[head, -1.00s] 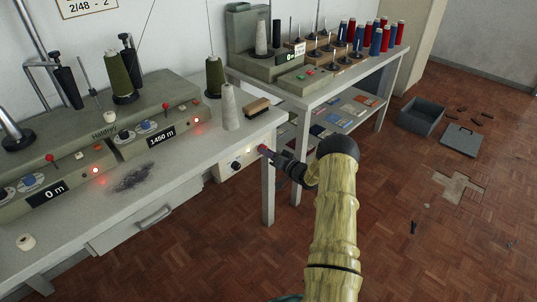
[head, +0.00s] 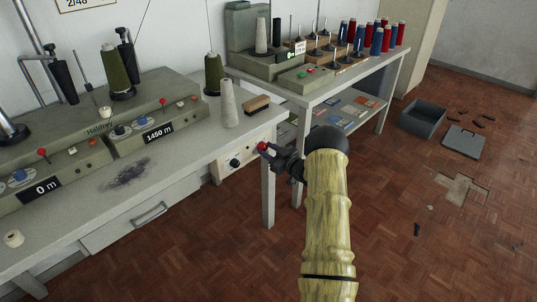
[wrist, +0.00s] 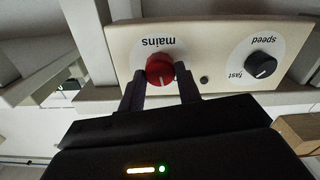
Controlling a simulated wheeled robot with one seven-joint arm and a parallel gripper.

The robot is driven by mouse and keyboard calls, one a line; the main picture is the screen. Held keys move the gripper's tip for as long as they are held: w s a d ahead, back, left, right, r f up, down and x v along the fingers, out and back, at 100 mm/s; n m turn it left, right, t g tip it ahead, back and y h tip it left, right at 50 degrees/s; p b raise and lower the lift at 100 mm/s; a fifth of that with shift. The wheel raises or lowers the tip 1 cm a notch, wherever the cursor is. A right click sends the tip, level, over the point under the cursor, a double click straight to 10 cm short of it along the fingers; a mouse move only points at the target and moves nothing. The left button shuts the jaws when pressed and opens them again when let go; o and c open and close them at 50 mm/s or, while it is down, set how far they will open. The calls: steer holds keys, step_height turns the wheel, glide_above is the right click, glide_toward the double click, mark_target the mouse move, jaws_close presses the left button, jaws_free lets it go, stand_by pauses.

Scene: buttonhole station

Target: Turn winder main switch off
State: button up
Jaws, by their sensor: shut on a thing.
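The red mains knob (wrist: 160,69) sits on a cream panel (wrist: 120,47) under the winder bench's right end, and shows upside down in the wrist view. Its white mark points down in that view. My gripper (wrist: 161,88) is shut on the knob, one dark finger on each side. In the head view the red knob (head: 263,146) shows at the tip of my gripper (head: 270,150). The small lamp (wrist: 204,79) beside the knob looks dark. The winder (head: 100,140) has displays reading 0 m and 1450 m, and its red lamps look unlit.
A black speed knob (wrist: 261,65) is on the same panel. A grey cone (head: 229,104) and a brush (head: 257,105) stand on the bench (head: 185,158) above. A second table (head: 340,85) with spools is behind. A grey bin (head: 422,118) is on the floor at right.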

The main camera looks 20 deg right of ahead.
steer(key=n+b, duration=0.2)
steer(key=n, duration=0.1)
steer(key=shift+f+n, duration=0.25)
steer(key=shift+n, duration=0.05)
steer(key=shift+r+n+b, duration=0.1)
steer(key=shift+n+b, duration=0.9)
steer(key=shift+n, duration=0.6)
steer(key=o, duration=1)
steer(key=shift+r, duration=0.1)
steer(key=shift+s, duration=0.1)
steer(key=p+v, duration=0.2)
steer(key=v, duration=1.5)
steer(key=shift+s, duration=0.2)
steer(key=shift+a, duration=0.1)
